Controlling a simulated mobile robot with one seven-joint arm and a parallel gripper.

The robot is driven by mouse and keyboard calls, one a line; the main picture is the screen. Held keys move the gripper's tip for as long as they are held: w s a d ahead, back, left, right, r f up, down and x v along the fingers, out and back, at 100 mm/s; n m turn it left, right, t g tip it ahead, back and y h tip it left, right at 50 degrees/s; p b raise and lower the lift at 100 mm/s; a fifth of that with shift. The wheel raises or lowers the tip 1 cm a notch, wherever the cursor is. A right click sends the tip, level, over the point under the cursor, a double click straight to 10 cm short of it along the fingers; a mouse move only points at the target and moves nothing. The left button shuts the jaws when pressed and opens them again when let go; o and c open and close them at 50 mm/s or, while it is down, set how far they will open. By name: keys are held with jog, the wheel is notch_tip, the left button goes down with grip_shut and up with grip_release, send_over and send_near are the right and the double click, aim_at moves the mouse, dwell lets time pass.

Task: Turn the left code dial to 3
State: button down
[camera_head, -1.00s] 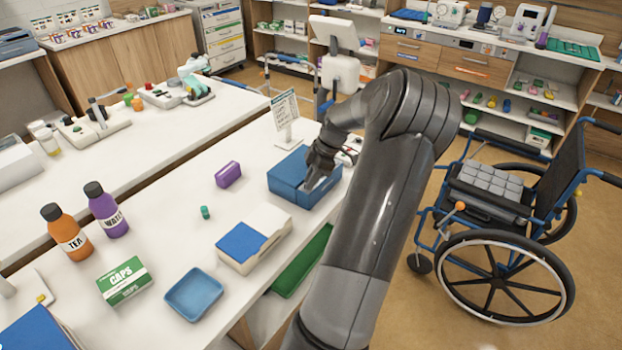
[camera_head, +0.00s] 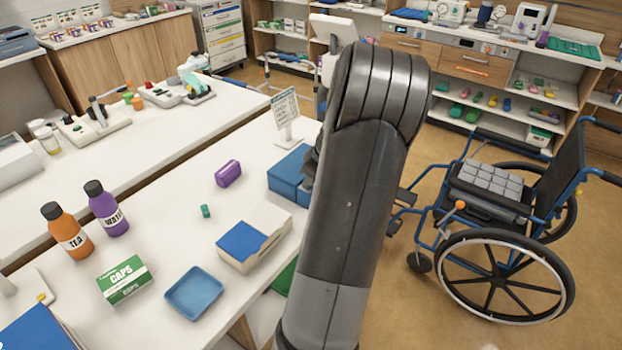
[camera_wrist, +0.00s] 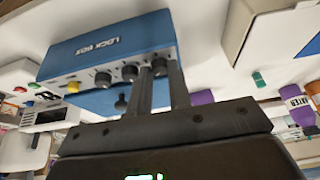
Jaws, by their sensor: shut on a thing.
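The blue lock box (camera_head: 288,168) stands on the white counter near its right edge, partly hidden by my arm. In the wrist view the lock box (camera_wrist: 110,45) appears roughly upside down, with a row of black dials on its light front panel. My gripper (camera_wrist: 160,70) is at the picture's right end of that row, its two fingers around the end dial (camera_wrist: 158,66), shut on it. The middle dial (camera_wrist: 130,72) and another dial (camera_wrist: 103,79) are beside it, untouched. The dial's number cannot be read. In the head view my arm hides the gripper and dials.
A yellow button (camera_wrist: 72,87) and a dark knob (camera_wrist: 122,104) are on or near the box front. A purple case (camera_head: 228,173), a sign stand (camera_head: 287,115) and a blue-and-white box (camera_head: 252,238) stand nearby. A wheelchair (camera_head: 500,230) is to the right.

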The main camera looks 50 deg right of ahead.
jog(key=m, duration=0.1)
jog(key=m+h, duration=0.1)
jog(key=m, duration=0.2)
jog(key=shift+w+a+m+g+h, duration=0.1)
jog(key=shift+a+m+g+h, duration=0.2)
jog(key=shift+h, duration=0.1)
jog(key=m+h, duration=0.1)
jog(key=m, duration=0.2)
jog(key=shift+w+a, duration=0.1)
jog(key=m+g+h, duration=0.1)
jog(key=m, duration=0.2)
jog(key=shift+w+a, duration=0.15)
jog(key=shift+m+g, duration=0.9)
jog(key=shift+m, duration=1.1)
jog(key=c, duration=1.6)
grip_release()
jog(key=shift+h, duration=0.3)
